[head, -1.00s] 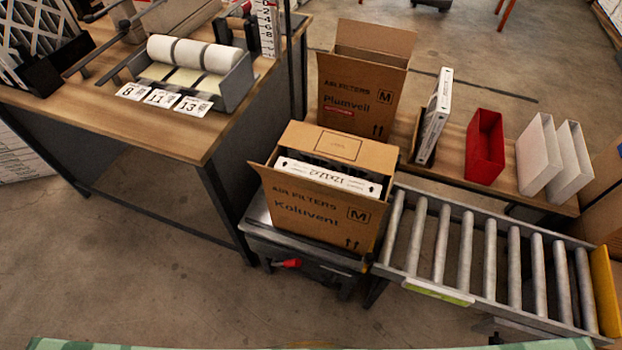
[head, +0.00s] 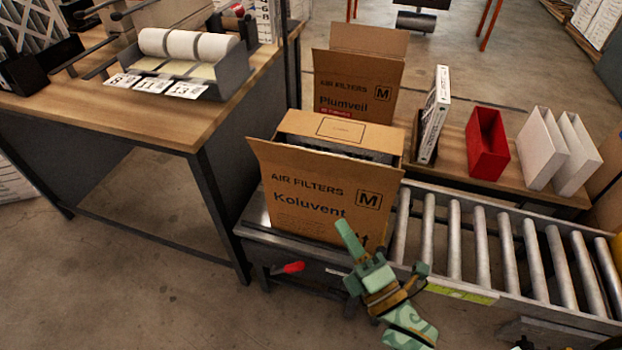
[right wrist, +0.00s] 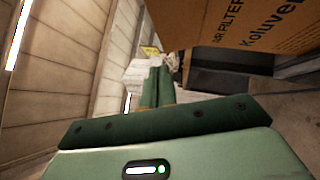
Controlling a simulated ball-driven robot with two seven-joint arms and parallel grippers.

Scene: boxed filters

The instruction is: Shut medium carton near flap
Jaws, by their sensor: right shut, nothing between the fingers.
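The near medium carton (head: 315,205), marked Koluvent and M, stands on the dark stand at the roller conveyor's left end. Its near flap (head: 300,160) stands up, leaning slightly outward, and hides most of the contents. A flap at the far side lies folded over the top (head: 340,130). My right gripper (head: 346,232) is shut and empty, in front of the carton's lower front face; whether it touches cannot be told. In the right wrist view its fingers (right wrist: 156,85) are together, with the carton (right wrist: 235,22) at upper right. My left gripper is not in view.
A second M carton (head: 355,90), Plumveil, stands open behind. The roller conveyor (head: 500,245) runs right. A bench with a red bin (head: 487,145) and white boxes (head: 543,150) lies beyond. A table with label rolls (head: 190,48) is at left.

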